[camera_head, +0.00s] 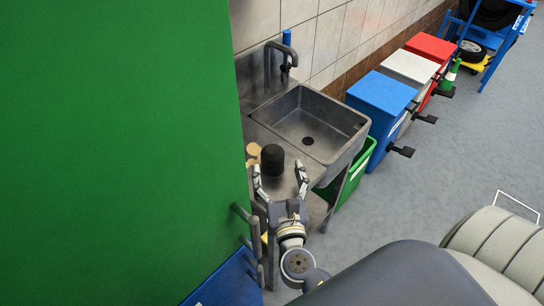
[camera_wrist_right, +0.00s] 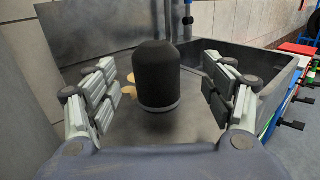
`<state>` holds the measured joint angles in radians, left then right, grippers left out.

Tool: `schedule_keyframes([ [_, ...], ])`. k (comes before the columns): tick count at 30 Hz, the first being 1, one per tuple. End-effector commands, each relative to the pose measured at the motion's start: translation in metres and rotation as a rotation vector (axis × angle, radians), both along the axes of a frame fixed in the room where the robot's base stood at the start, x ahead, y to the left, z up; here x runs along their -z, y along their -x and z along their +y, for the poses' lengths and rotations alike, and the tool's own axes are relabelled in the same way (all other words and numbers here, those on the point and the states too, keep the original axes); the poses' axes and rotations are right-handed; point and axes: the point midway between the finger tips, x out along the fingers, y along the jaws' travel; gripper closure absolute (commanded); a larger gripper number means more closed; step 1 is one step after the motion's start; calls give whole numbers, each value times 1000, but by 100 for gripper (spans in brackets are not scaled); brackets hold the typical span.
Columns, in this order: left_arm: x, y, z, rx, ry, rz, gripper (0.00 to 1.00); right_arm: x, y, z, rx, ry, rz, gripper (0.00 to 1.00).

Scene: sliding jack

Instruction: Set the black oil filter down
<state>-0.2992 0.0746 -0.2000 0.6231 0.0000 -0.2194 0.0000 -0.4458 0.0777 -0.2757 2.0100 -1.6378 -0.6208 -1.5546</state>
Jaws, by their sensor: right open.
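The black oil filter (camera_head: 272,159) stands upright on the steel counter beside the sink in the head view. In the right wrist view the black oil filter (camera_wrist_right: 156,78) stands between the spread fingers, with a gap on both sides. My right gripper (camera_head: 279,178) is open, its fingers pointing toward the filter. It also shows open in the right wrist view (camera_wrist_right: 161,98). The steel counter (camera_head: 294,166) is under the filter. My left gripper is not in view.
The sink basin (camera_head: 312,122) and its tap (camera_head: 277,58) lie just beyond the filter. Small tan objects (camera_head: 252,150) sit left of it. A large green panel (camera_head: 115,140) fills the left. Blue, white and red bins (camera_head: 381,95) stand to the right.

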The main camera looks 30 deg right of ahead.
Motion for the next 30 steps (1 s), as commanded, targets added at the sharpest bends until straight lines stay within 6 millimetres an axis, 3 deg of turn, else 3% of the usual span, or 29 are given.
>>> schedule_keyframes([
  [8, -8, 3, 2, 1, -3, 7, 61, -2, -21, -7, 1, -2, -1, 25],
  [17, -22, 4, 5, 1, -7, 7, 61, -5, -60, -15, 1, -3, -1, 25],
  [26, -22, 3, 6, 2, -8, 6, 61, -2, -65, -17, 1, -4, 1, 25],
  [30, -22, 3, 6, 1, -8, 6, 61, -2, -65, -17, 0, -3, 1, 52],
])
